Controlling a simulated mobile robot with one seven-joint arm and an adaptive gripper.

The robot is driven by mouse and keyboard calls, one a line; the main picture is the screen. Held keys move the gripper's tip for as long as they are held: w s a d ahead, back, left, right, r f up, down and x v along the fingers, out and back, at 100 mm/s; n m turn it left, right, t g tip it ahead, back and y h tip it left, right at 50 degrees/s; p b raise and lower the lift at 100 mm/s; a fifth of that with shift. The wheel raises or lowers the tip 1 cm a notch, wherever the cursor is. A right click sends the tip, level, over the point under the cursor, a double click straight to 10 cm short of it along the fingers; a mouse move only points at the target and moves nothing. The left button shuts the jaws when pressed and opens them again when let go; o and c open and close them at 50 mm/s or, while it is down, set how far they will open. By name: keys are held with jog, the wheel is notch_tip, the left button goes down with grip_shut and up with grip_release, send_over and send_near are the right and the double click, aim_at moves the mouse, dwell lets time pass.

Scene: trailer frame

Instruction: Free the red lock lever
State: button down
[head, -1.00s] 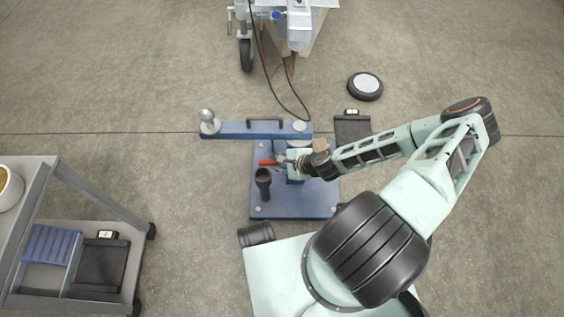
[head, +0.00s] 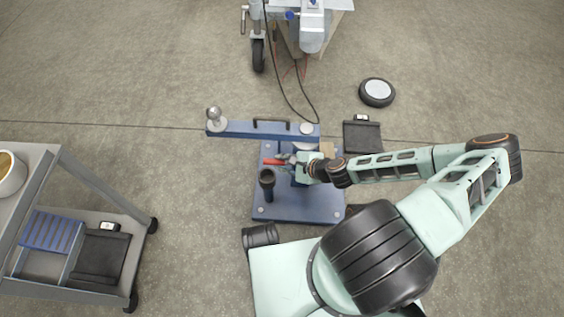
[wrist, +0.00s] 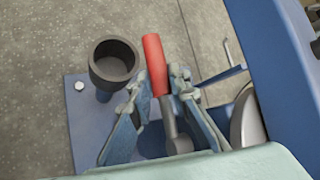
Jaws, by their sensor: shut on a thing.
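The red lock lever (head: 274,161) sits over the blue base plate (head: 272,207), left of my gripper (head: 288,162). In the wrist view the red grip of the lever (wrist: 154,62) stands up between and beyond my fingertips (wrist: 158,90). My gripper is shut on the lever near the lower end of its red part. A grey metal shaft (wrist: 172,132) shows between the fingers below the red part. The lever's pivot is partly hidden by my fingers.
A dark cup-topped post (head: 267,179) stands close left of the lever. A blue drawbar (head: 260,131) with a ball (head: 214,114) runs behind. A grey cart (head: 140,208) is at left, a loose wheel (head: 377,92) at back right. Floor between is clear.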

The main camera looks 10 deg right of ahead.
jog(key=shift+r, duration=0.1)
jog(key=c, duration=1.8)
grip_release()
